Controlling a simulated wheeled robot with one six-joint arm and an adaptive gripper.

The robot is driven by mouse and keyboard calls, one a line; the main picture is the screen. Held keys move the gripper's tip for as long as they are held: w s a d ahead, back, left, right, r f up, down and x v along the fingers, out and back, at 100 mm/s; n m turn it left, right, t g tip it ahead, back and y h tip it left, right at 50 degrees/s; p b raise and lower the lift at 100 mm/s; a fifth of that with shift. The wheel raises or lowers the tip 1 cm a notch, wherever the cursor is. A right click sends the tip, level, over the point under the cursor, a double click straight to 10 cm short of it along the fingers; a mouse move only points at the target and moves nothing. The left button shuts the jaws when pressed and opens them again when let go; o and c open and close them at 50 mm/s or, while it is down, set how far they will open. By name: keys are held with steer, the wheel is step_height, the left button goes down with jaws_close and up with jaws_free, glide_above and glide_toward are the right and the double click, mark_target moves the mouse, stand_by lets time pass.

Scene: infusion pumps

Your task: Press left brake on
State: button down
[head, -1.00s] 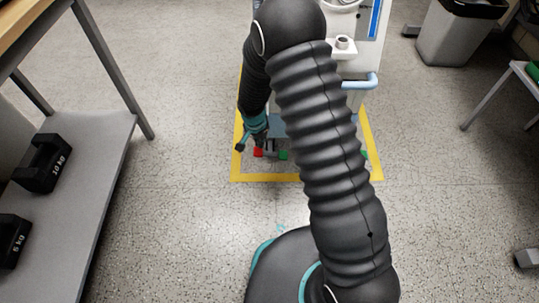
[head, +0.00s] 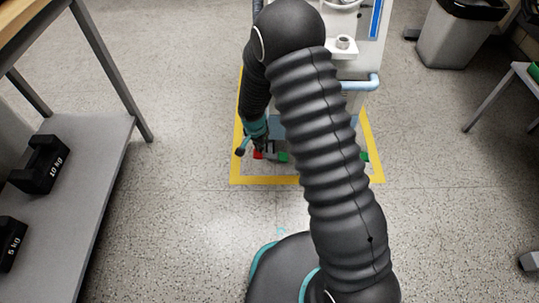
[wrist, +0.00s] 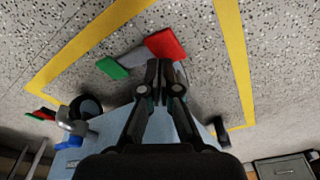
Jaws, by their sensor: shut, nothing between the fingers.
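The left brake pedal has a red end (head: 258,155) and a green end (head: 283,158), low at the cart's front left in the head view. In the wrist view its red end (wrist: 166,44), green end (wrist: 112,67) and grey middle lie just beyond my fingertips. My gripper (wrist: 165,72) is shut and empty, close to the red end. I cannot tell whether it touches the pedal. In the head view my gripper (head: 264,147) is right above the pedal. The right brake's green end (head: 364,157) shows beside my arm; its rest is hidden there.
The cart (head: 358,68) stands inside a yellow floor frame (head: 237,150). A grey shelf (head: 85,195) with dumbbells (head: 40,163) is on the left. A bin (head: 458,35) and a table leg (head: 490,97) are on the right. The floor around the frame is clear.

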mark_target(261, 155)
steer(key=shift+f, duration=1.4)
stand_by(1.4)
steer(key=shift+r+p, duration=1.5)
steer(key=shift+r, duration=2.05)
steer(key=shift+s+d+n, duration=0.15)
steer(key=shift+s+n, duration=0.1)
steer(key=shift+n, duration=0.45)
steer(key=s+d+n+g, duration=0.2)
steer(key=s+n, duration=0.1)
steer(key=s, duration=0.2)
steer(key=s+d+r+t+p, duration=0.2)
steer(key=s+d+r, duration=0.2)
steer(key=r, duration=1.1)
steer(key=s+d+r+n+t+p, duration=0.1)
steer(key=s+d+r, duration=0.4)
steer(key=s+r, duration=0.6)
steer(key=s+d+r+n+t+y+p, duration=0.1)
steer(key=s+d+r+t+p, duration=0.2)
steer(key=r, duration=1.6)
steer(key=s+d+p, duration=0.1)
steer(key=s+d, duration=0.1)
steer(key=s, duration=0.2)
steer(key=shift+s+d+r+p, duration=0.15)
steer(key=shift+s+d+p, duration=0.1)
steer(key=shift+p, duration=0.1)
